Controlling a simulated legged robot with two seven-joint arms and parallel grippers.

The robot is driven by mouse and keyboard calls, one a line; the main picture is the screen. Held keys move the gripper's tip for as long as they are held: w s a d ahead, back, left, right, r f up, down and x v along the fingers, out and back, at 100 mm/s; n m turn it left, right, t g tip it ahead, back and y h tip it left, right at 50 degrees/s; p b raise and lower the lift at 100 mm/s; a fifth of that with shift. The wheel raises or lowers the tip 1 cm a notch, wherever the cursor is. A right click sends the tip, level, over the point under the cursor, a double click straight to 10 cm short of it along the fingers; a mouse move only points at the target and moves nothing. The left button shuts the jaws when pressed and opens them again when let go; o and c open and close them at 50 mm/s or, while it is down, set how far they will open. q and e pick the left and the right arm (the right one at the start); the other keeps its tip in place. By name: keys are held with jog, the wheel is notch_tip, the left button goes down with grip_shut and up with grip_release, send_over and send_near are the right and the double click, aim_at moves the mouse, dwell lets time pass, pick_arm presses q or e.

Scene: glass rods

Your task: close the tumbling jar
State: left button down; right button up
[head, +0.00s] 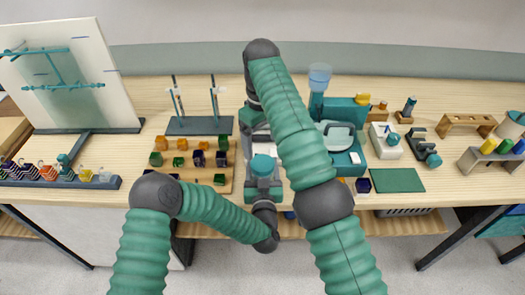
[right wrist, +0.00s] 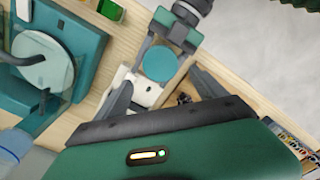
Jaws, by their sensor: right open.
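A round teal piece (head: 263,165), by its look the tumbling jar or its lid, is at the front middle of the bench. It also shows in the right wrist view (right wrist: 160,63). My left gripper (head: 263,181) reaches it from the front, with a finger close along each side. My right gripper (head: 258,130) comes down from behind it, largely hidden under my arm. In the right wrist view its fingers (right wrist: 163,93) are spread, with nothing gripped. A white part (right wrist: 147,88) with a small dark hole lies between them. Any gap between jar and lid is hidden.
A teal machine with a round pale dish (head: 341,134) stands close right. A wooden board (head: 190,166) with coloured cubes is left. A dark green mat (head: 397,180) lies bare at right. The bench's front edge runs close by.

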aim_at(262, 162)
jog(key=shift+s+f, duration=0.1)
jog(key=shift+f, duration=3.5)
jog(key=shift+d, duration=0.1)
jog(key=c, duration=1.5)
jog(key=m, duration=1.8)
jog(key=shift+m, duration=0.4)
jog(key=o, duration=1.6)
jog(key=shift+o, duration=0.2)
